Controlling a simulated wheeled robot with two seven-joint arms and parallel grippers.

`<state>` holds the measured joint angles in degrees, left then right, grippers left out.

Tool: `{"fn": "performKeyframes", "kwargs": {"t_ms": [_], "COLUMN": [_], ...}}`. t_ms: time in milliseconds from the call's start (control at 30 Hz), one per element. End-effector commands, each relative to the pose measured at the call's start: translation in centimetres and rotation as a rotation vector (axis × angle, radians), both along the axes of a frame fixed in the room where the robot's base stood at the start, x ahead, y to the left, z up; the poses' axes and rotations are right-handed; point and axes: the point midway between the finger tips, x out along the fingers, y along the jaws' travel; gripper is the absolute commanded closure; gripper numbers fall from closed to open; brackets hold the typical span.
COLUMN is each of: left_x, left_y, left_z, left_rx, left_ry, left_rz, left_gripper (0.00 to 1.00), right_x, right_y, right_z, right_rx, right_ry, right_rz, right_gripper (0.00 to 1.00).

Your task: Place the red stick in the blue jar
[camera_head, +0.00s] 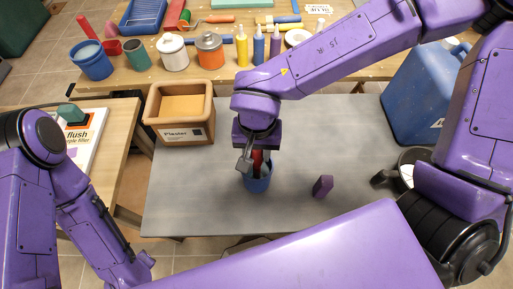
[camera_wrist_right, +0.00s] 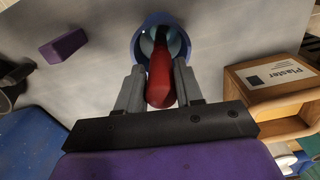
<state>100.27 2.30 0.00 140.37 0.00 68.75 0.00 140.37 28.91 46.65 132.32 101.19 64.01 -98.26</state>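The blue jar (camera_head: 257,183) stands upright on the grey work surface, under my right gripper (camera_head: 256,163). The red stick (camera_head: 257,158) is between the right gripper's two fingers. Its lower end reaches into the jar's mouth. In the right wrist view, the stick (camera_wrist_right: 159,82) fills the gap between the fingertips of the right gripper (camera_wrist_right: 159,78), which look closed against its sides. The far end of the stick lies inside the rim of the jar (camera_wrist_right: 138,42), and its tip is hidden. My left arm is at the lower left, and its gripper does not show.
A purple block (camera_head: 322,186) lies right of the jar. A plaster box (camera_head: 178,134) stands at the left back. A large blue container (camera_head: 420,95) is at the right. Paint pots and bottles line the wooden table (camera_head: 212,74) behind. The grey surface left of the jar is clear.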

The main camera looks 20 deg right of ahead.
Motion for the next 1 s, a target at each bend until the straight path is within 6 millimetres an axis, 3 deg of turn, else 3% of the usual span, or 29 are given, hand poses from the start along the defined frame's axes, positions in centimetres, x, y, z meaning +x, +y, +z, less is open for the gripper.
{"fn": "performKeyframes", "kwargs": {"t_ms": [367,467,800,1000], "left_x": [0.0,0.0,0.0,0.0], "left_y": [0.0,0.0,0.0,0.0], "left_z": [-0.1,0.1,0.6,0.6], "left_rx": [0.000,0.000,0.000,0.000], "left_ry": [0.000,0.000,0.000,0.000], "left_rz": [0.000,0.000,0.000,0.000], "left_gripper": [0.60,0.60,0.60,0.60], "right_x": [0.0,0.1,0.1,0.0], "right_y": [0.0,0.0,0.0,0.0], "right_z": [0.2,1.6,10.0,12.2], "right_rx": [0.001,0.002,0.002,0.000], "right_ry": [-0.001,-0.003,-0.003,0.000], "right_rz": [-0.001,-0.002,-0.002,-0.001], "right_gripper": [0.44,0.44,0.44,0.44]}}
